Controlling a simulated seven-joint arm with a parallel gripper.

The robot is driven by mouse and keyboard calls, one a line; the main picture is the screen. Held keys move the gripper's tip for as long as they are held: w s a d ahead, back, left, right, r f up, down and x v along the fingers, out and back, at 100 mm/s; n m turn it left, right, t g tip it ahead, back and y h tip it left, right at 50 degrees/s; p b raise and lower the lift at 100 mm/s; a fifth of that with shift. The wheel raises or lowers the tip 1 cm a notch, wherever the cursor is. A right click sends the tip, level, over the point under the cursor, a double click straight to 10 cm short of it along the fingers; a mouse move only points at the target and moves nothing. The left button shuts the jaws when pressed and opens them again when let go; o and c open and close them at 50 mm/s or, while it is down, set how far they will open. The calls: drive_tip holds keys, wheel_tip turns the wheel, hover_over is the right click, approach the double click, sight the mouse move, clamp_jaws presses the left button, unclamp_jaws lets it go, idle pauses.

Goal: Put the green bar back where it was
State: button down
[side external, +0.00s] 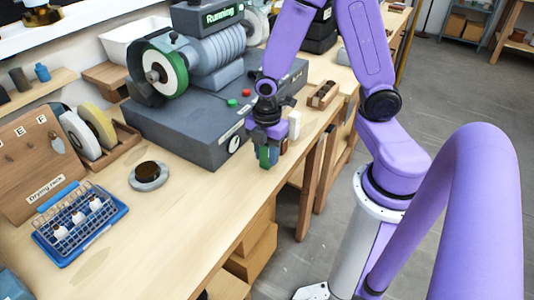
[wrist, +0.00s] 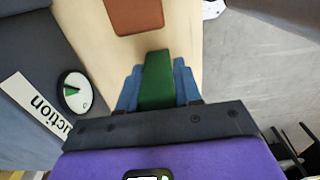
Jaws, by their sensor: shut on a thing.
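The green bar (wrist: 157,82) is between the two blue fingers of my gripper (wrist: 158,90) in the wrist view, and the fingers are shut on it. In the side external view my gripper (side external: 268,157) points down by the front edge of the bench, beside the grey machine base. The green bar (side external: 264,157) shows there as a narrow strip between the fingers, partly hidden by them. I cannot tell whether its lower end touches the bench. A reddish-brown block (wrist: 135,15) lies on the bench ahead of the bar in the wrist view.
The grey machine (side external: 190,115) with a green-rimmed wheel stands close to my gripper. A white block (side external: 294,124) and a wooden holder (side external: 323,94) are to the right. A blue drying rack (side external: 80,225) and a round dark-topped dish (side external: 148,176) are left. The front bench is mostly clear.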

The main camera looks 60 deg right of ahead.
drive_tip(key=shift+f, duration=0.25)
drive_tip(key=c, duration=0.8)
unclamp_jaws()
drive_tip(key=shift+f, duration=0.15)
